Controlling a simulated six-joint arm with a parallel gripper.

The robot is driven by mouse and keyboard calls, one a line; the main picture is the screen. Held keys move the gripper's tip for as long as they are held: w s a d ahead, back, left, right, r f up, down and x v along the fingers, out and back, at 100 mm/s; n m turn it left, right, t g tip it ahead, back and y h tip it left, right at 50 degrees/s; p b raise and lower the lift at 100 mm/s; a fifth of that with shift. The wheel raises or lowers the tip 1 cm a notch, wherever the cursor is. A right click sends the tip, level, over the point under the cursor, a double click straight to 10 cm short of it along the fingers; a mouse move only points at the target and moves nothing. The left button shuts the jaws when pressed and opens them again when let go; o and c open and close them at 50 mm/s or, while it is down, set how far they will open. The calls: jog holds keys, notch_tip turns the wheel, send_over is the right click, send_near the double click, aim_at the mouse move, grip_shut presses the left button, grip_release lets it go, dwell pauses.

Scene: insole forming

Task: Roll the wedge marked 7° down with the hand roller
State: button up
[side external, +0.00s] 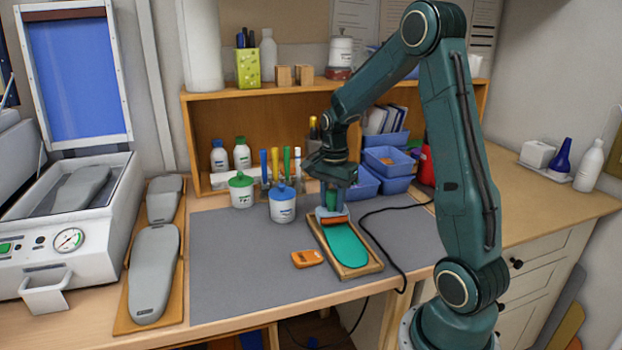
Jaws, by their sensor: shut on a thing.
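My gripper (332,183) points down over the grey mat and is shut on the green handle of the hand roller. The roller's grey frame and orange-red lower part (333,219) are at the far end of a green insole (342,246), which lies in a shallow wooden tray (361,271). I cannot tell whether the roller touches the surface below it. No 7° mark can be read, and I cannot make out a wedge under the roller. A small orange item (308,259) lies on the mat, left of the tray; its marking is too small to read.
The grey mat (236,285) is clear in front and to the left. A green-lidded jar (242,190) and blue-lidded jar (283,204) stand behind. Blue bins (390,160) are behind right. A black cable (395,247) runs right of the tray. Grey foot forms (155,272) lie left.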

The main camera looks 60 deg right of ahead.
jog(key=shift+w+d+f, duration=0.15)
jog(key=shift+w+d, duration=0.45)
jog(key=shift+d, duration=0.25)
dwell(0.9)
jog(key=shift+w+d, duration=0.6)
jog(key=shift+d, duration=0.15)
dwell(0.8)
jog(key=shift+r, duration=0.2)
notch_tip(320, 180, up, 7)
dwell(1.0)
jog(key=shift+d, duration=0.15)
